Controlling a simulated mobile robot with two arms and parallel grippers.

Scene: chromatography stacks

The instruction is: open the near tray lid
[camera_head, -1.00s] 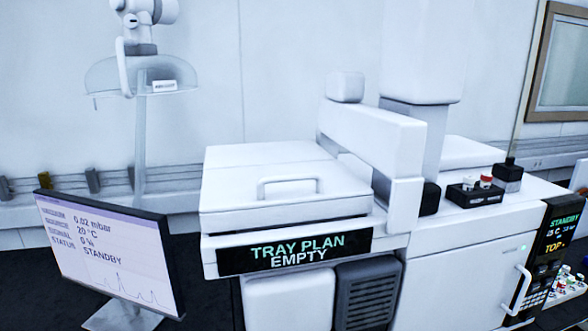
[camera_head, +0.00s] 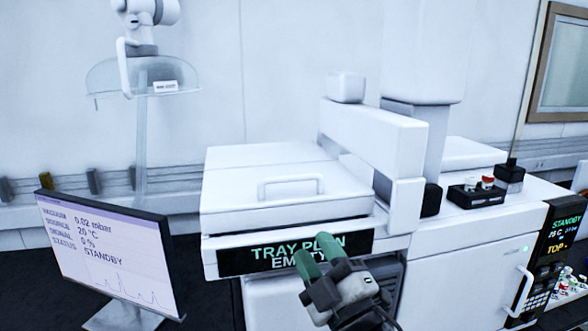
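The near tray lid (camera_head: 240,200) is a flat white cover with a raised white bar handle (camera_head: 291,182) near its front edge. It lies shut on the white tray unit. The black display (camera_head: 237,261) below it reads "TRAY PLAN EMPTY". My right gripper (camera_head: 319,252), with green fingertips, is in front of this display, below and in front of the handle, and covers part of the text. It does not touch the handle. Its fingers are apart with nothing seen between them. My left gripper is not in view.
A white overhead arm (camera_head: 375,135) stands along the right side of the lid. A monitor (camera_head: 105,255) stands at left. A black vial holder (camera_head: 476,194) sits on the white cabinet at right, which has a vertical door handle (camera_head: 522,290). Space above the lid is clear.

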